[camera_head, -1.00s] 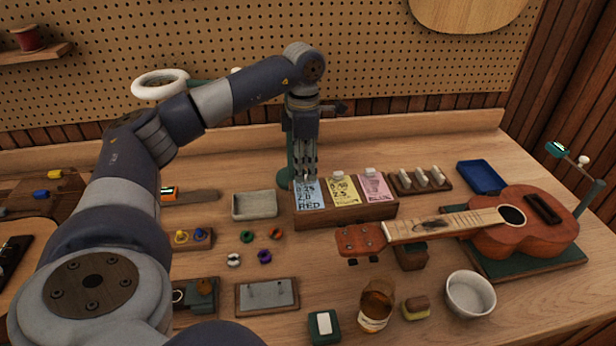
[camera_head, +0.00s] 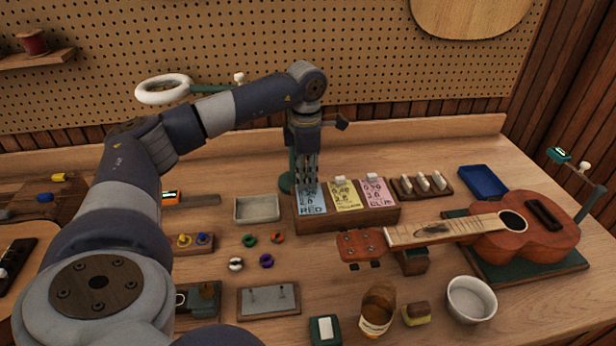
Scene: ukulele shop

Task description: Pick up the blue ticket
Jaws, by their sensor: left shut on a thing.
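The blue ticket (camera_head: 312,200) stands at the left end of a wooden ticket holder (camera_head: 350,218), with dark handwriting that ends in "RED". My left gripper (camera_head: 307,182) comes down from above and is shut on the top of the blue ticket, hiding its upper edge. My right gripper is not in view.
A grey tray (camera_head: 257,209) stands left of the holder. A green post rises behind my gripper.

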